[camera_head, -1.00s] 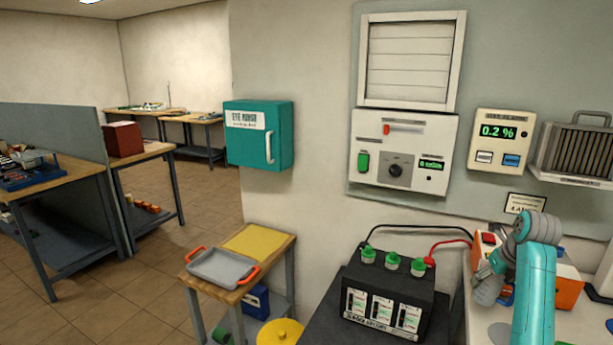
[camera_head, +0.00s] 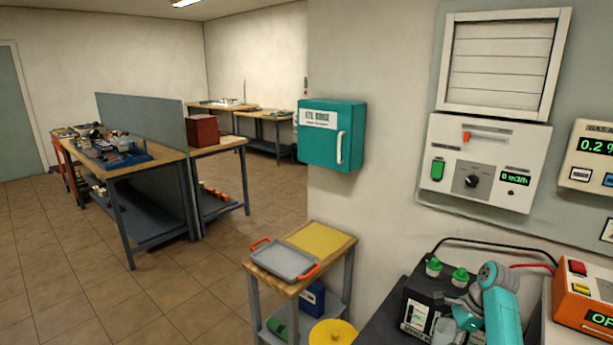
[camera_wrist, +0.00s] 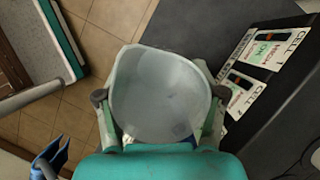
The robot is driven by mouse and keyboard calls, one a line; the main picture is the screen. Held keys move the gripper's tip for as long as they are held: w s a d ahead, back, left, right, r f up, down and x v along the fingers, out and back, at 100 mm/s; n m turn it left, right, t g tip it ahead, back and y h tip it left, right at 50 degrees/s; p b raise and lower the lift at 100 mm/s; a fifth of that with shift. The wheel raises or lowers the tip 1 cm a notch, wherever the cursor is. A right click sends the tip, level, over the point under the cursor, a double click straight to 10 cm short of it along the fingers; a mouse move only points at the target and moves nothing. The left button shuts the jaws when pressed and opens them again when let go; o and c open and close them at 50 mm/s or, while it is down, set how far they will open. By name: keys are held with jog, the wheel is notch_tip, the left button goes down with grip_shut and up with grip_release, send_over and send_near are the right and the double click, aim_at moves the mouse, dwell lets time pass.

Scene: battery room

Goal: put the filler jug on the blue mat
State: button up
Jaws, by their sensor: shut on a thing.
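My gripper (camera_head: 452,316) is shut on a pale, translucent, cup-like vessel, which I take to be the filler jug (camera_head: 443,331). It is at the lower right of the head view, in front of the black battery case. In the wrist view the jug (camera_wrist: 160,95) fills the middle, with a gripper finger on each side, and I look into its round mouth. The jug is held up, and its lower part is hidden. I cannot make out a blue mat clearly in either view.
The black battery case (camera_head: 415,312) with green caps is close to my gripper. A small wooden table holds a grey tray (camera_head: 284,259) with orange handles and a yellow mat (camera_head: 321,239). A yellow round lid (camera_head: 333,333) is beside it. Open tiled floor (camera_head: 70,270) lies left.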

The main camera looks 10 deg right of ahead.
jog(key=s+a+f+n+g+h, duration=0.1)
jog(key=a+f+n+g, duration=0.1)
jog(key=a+f+n, duration=0.3)
jog(key=s+a+f+n+g+h, duration=0.1)
jog(key=a+f+n+g+h, duration=0.1)
jog(key=a+f+n, duration=0.3)
jog(key=a+f+n+g+h, duration=0.1)
jog(key=a+f+n, duration=0.5)
jog(key=a+n, duration=0.5)
jog(key=a, duration=0.7)
jog(key=shift+s+g, duration=0.4)
jog(key=shift+r, duration=0.1)
